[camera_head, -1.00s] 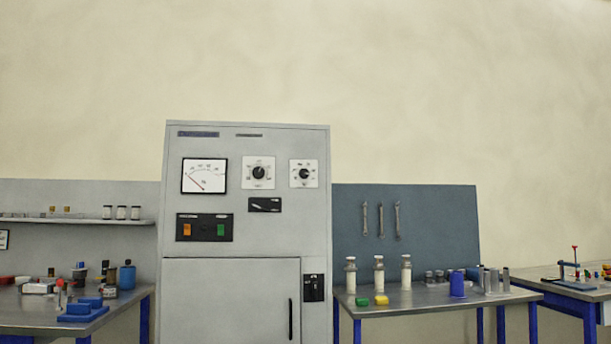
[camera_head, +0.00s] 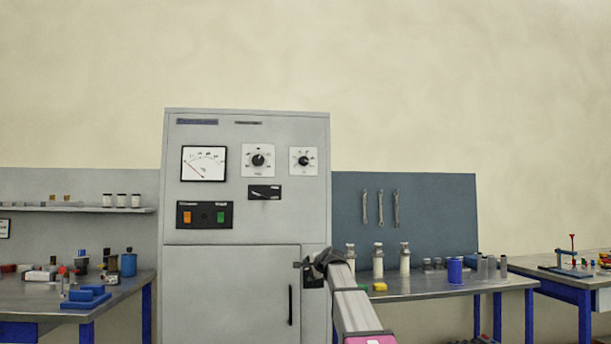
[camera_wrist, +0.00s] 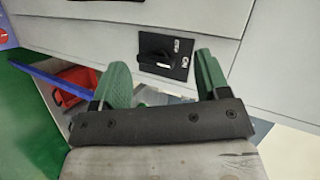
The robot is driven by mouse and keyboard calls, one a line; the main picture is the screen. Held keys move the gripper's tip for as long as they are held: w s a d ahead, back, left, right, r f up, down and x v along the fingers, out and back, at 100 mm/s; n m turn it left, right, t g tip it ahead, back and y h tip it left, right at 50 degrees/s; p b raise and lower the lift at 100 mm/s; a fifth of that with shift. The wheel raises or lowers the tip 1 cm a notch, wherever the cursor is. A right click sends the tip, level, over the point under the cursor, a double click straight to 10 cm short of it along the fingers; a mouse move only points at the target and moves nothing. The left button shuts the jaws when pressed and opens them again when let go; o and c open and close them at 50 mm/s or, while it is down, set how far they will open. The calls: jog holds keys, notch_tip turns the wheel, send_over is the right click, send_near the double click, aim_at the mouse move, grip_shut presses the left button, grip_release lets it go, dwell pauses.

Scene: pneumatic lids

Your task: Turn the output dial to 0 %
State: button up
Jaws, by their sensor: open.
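A tall grey cabinet (camera_head: 230,280) stands in the middle of the head view. Its upper panel has two black dials on white plates, a left dial (camera_head: 258,160) and a right dial (camera_head: 304,160). Their lettering is too small to read, so I cannot tell which is the output dial. A white meter (camera_head: 204,164) left of them has its red needle toward the upper left. My gripper (camera_head: 305,266) is well below the dials, before the cabinet's lower right. In the wrist view, my gripper (camera_wrist: 160,72) has its green fingers apart and empty, with a black rotary switch (camera_wrist: 163,54) showing between them.
The panel also has a small black switch (camera_head: 264,192) and a black plate with orange and green buttons (camera_head: 205,215). The cabinet door has a vertical black handle (camera_head: 290,304). Benches stand left (camera_head: 25,310) and right (camera_head: 450,288). The space before the dials is clear.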

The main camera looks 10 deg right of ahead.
jog(key=w+d+r+m+t+y, duration=0.1)
jog(key=w+r+m+t, duration=0.15)
jog(key=r, duration=0.95)
jog(key=w+d+r+m+t, duration=0.1)
jog(key=w+r+m, duration=0.15)
jog(key=r, duration=0.95)
jog(key=m+t, duration=0.3)
jog(key=t, duration=0.1)
send_near(305, 160)
jog(key=shift+g+y, duration=0.25)
jog(key=shift+y, duration=0.05)
jog(key=x, duration=0.9)
jog(key=shift+w+d, duration=0.1)
jog(key=shift+w, duration=0.1)
jog(key=shift+c, duration=0.4)
jog(key=c, duration=0.9)
